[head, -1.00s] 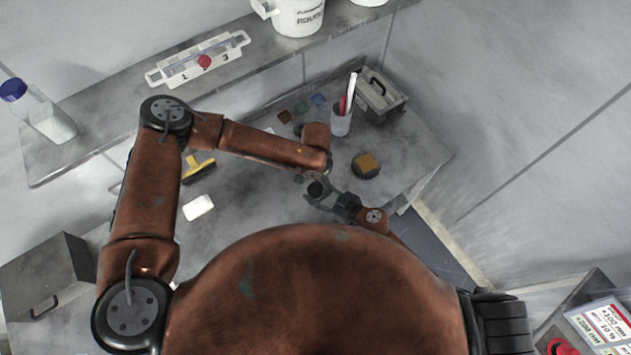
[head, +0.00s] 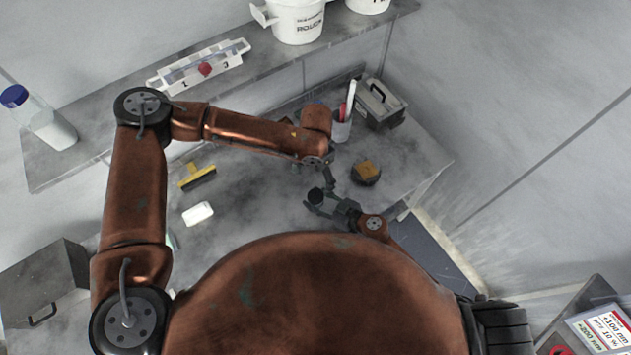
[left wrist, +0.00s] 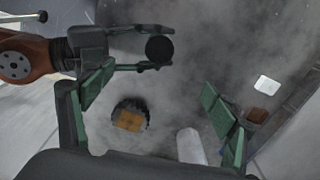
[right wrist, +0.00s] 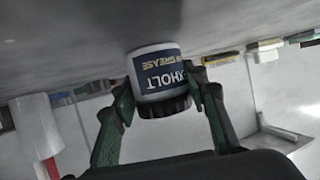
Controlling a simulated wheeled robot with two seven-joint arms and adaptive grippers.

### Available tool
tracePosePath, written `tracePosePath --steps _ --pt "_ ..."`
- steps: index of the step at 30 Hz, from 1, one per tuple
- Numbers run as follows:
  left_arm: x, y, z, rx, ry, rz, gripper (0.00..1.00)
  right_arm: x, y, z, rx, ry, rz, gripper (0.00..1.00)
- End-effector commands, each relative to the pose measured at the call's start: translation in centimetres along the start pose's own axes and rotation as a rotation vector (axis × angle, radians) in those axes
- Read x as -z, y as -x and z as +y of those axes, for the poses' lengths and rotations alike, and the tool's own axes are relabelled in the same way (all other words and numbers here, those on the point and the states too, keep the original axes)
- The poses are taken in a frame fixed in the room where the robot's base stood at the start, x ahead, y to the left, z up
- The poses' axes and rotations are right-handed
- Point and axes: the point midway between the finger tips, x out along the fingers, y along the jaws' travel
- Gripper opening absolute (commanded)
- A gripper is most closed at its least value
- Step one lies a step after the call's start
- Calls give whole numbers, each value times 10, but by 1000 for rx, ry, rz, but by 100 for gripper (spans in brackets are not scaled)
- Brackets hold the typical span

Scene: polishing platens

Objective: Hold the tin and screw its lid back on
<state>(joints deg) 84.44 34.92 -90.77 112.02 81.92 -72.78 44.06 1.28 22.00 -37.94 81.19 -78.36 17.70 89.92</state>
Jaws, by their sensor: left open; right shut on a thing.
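The tin (right wrist: 155,76) is pale with a dark blue label reading "GREASE". A black ribbed lid (right wrist: 165,106) sits on its end nearest my right wrist camera; I cannot tell how tight it is. My right gripper (right wrist: 163,98) is shut around the tin. In the left wrist view the lid shows as a black disc (left wrist: 159,49) between the right fingertips. In the head view the lid (head: 315,195) is a small dark circle at my right gripper (head: 318,203).
A pen cup (head: 341,130) and a grey toolbox (head: 380,104) stand behind. A yellow brush (head: 197,177) and a white bar (head: 198,213) lie to the left. The bench's middle is mostly clear.

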Motion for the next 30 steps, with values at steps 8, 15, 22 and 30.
tracePosePath --steps 8,15,22,30 --pt "0 21 0 -1 -1 0 80 0 0 0 0 0 1 0" --pt "0 22 0 -1 -1 0 80 0 0 0 0 0 1 0" --pt "0 22 0 0 -1 0 80 0 0 0 0 0 1 56" --pt "0 21 0 0 -1 0 80 0 0 0 0 0 0 61"
